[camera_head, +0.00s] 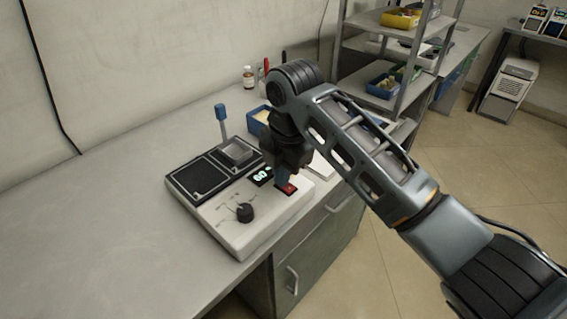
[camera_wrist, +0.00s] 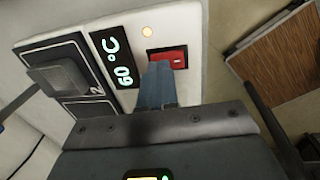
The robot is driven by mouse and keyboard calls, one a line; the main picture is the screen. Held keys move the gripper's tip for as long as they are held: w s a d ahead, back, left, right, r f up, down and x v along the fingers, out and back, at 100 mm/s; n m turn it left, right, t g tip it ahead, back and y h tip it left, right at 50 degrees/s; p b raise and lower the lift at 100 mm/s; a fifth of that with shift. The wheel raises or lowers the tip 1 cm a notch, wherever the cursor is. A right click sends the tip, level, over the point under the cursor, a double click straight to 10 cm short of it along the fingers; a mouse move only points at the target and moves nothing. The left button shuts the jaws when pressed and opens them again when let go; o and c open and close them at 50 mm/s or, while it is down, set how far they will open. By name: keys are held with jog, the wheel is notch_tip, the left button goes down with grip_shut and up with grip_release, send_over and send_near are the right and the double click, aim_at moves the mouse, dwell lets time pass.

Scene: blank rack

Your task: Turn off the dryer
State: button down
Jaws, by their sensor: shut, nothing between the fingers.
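The dryer (camera_head: 233,229) is a white box on the grey bench, with dark plates on top, a black knob (camera_head: 244,212) and a lit display (camera_head: 262,176). In the wrist view the display (camera_wrist: 119,58) reads 60 °C. A red switch (camera_head: 286,189) sits near the dryer's right edge; it also shows in the wrist view (camera_wrist: 174,57). My gripper (camera_head: 284,179) is shut and empty, pointing down over the switch. In the wrist view its blue fingertips (camera_wrist: 157,72) overlap the switch's lower left part. I cannot tell whether they touch it. A small round light (camera_wrist: 147,31) glows beside the switch.
A blue-handled lever (camera_head: 221,116) stands up at the dryer's back. Behind are a blue bin (camera_head: 258,121) and a bottle (camera_head: 248,78). A metal shelf rack (camera_head: 392,62) stands to the back right. The bench's left part is clear.

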jog(key=shift+f, duration=0.1)
jog(key=shift+a+f, duration=0.1)
jog(key=shift+f, duration=0.1)
dwell(0.4)
jog(key=shift+s+d+p, duration=0.1)
jog(key=shift+d+p, duration=0.1)
jog(key=shift+p, duration=0.1)
jog(key=shift+s+d+p, duration=0.35)
jog(key=shift+d+p, duration=0.1)
jog(key=shift+p, duration=0.05)
jog(key=shift+r, duration=0.2)
